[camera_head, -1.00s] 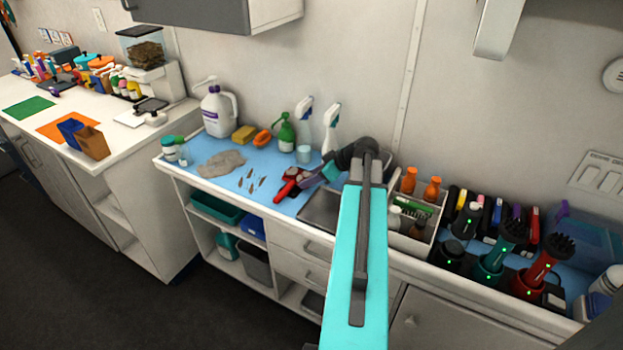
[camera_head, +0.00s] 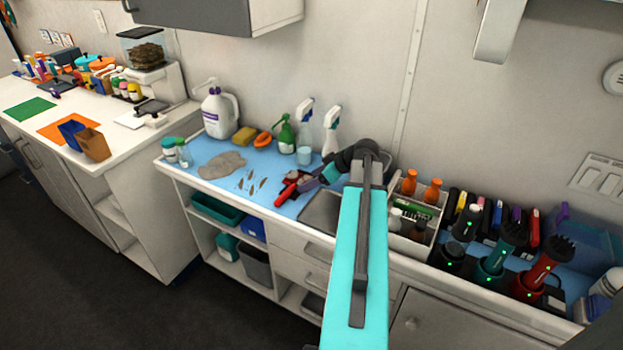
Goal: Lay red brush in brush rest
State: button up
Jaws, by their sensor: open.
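The red brush (camera_head: 283,193) lies on the blue mat of the middle counter, its red handle pointing toward the front edge. Its head end is partly hidden by my gripper (camera_head: 309,185). My gripper reaches in from the right, low over the mat at the brush's head end. Its jaws are open, but they are small and dark here, and I cannot tell whether they touch the brush. I cannot pick out the brush rest for certain in this view.
A grey cloth (camera_head: 222,165) and several small brown pieces lie left of the brush. A spray bottle (camera_head: 286,134) and a clear cup (camera_head: 304,155) stand behind. A metal tray (camera_head: 320,212) and a white caddy (camera_head: 428,236) are to the right.

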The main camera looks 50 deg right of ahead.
jog(key=shift+s+r, duration=0.15)
jog(key=b+v, duration=0.1)
jog(key=v, duration=1.1)
jog(key=shift+r, duration=0.25)
dwell(0.4)
